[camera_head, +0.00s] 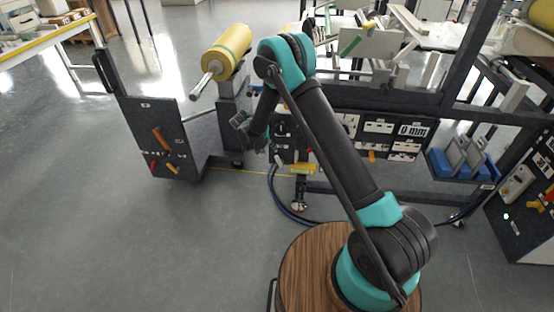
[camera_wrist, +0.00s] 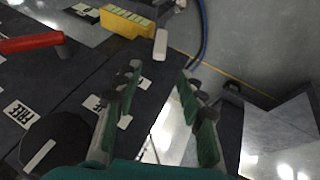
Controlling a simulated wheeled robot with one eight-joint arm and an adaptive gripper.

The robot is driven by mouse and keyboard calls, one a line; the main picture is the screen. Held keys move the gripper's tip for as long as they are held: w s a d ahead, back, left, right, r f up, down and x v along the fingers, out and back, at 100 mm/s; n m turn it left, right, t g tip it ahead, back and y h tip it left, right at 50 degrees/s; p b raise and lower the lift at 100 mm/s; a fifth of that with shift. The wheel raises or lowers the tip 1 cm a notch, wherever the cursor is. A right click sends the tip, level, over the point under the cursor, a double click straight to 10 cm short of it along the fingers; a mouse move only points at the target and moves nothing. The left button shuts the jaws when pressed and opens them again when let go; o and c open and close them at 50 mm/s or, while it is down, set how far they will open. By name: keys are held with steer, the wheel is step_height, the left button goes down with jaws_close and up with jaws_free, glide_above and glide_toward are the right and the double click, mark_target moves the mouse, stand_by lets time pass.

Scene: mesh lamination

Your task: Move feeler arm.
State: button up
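My gripper (camera_head: 248,138) hangs from my bent arm in front of the dark machine panel, below and right of the yellow roll. In the wrist view my gripper (camera_wrist: 161,74) is open, with a clear gap and nothing between its fingers. A short white cylindrical piece (camera_wrist: 160,45) lies just beyond the fingertips, apart from them as far as I can see. A red handle (camera_wrist: 32,43) sticks out over the dark panel (camera_wrist: 70,70) at the left. I cannot tell which part is the feeler arm; my arm hides some of the machine in the head view.
A yellow block with green keys (camera_wrist: 127,21) shows beyond the fingers, and in the head view (camera_head: 302,169). The yellow roll (camera_head: 226,50) is on a stand. A dark panel with orange levers (camera_head: 160,138) stands left. A blue rack (camera_head: 462,165) is right. Front-left floor is clear.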

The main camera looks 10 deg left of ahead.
mark_target(276, 156)
steer(key=x, duration=1.1)
steer(key=shift+w+d+f, duration=0.1)
steer(key=shift+w+d, duration=0.05)
jaws_close()
